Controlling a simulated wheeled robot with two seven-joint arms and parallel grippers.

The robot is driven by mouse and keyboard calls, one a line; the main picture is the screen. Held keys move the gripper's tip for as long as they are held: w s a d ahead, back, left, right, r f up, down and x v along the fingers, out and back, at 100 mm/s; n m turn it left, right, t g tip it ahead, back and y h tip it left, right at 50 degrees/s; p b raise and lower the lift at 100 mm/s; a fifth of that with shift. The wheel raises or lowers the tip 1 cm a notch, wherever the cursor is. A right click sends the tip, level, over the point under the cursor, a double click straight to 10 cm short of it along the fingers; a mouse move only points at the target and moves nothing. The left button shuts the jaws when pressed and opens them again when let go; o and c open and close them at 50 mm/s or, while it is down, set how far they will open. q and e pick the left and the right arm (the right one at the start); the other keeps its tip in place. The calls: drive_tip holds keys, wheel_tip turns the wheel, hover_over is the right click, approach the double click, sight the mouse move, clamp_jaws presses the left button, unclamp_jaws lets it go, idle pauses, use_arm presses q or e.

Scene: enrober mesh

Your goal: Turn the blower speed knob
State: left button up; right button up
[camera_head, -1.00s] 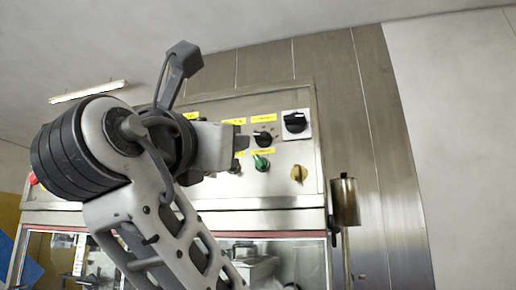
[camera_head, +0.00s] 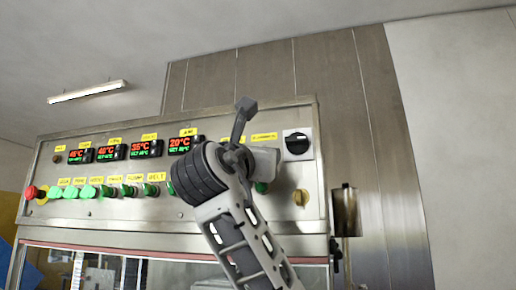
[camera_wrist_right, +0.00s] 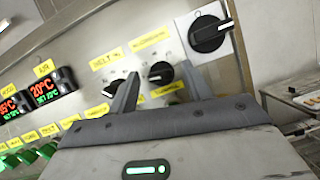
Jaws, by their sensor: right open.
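A small black knob (camera_wrist_right: 160,72) with a light pointer shows in the right wrist view, below a yellow label (camera_wrist_right: 150,41) too blurred to read. My right gripper (camera_wrist_right: 160,69) is open. Its two fingers appear on either side of this knob, with the fingertips pointing at the panel. I cannot tell whether they touch it. Another small dark knob (camera_wrist_right: 111,89) sits left of the left finger, under a label starting "BELT". In the head view my right gripper (camera_head: 266,160) is in front of the panel's right part and hides these knobs. My left gripper is not in view.
A larger black rotary switch (camera_head: 298,145) on a white plate is close to the right of the gripper. Displays (camera_head: 181,145) and green buttons (camera_head: 108,190) line the panel's left. A metal cylinder (camera_head: 345,210) stands at its right edge.

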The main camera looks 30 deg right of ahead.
drive_tip(key=shift+w+d, duration=0.15)
drive_tip(key=shift+d, duration=0.05)
drive_tip(key=c, duration=1)
drive_tip(key=shift+m, duration=0.5)
drive_tip(key=m+g+y+p, duration=0.1)
drive_tip(key=m+g, duration=0.1)
drive_tip(key=m, duration=0.6)
drive_tip(key=m+g+y, duration=0.1)
drive_tip(key=m+g, duration=0.1)
drive_tip(key=m, duration=0.6)
drive_tip(key=m+g+y+p, duration=0.1)
drive_tip(key=m+g+y, duration=0.1)
drive_tip(key=m, duration=0.7)
drive_tip(key=shift+a+r+g+p, duration=0.15)
drive_tip(key=shift+r+g+p, duration=0.15)
drive_tip(key=shift+g, duration=0.3)
drive_tip(key=shift+f, duration=0.1)
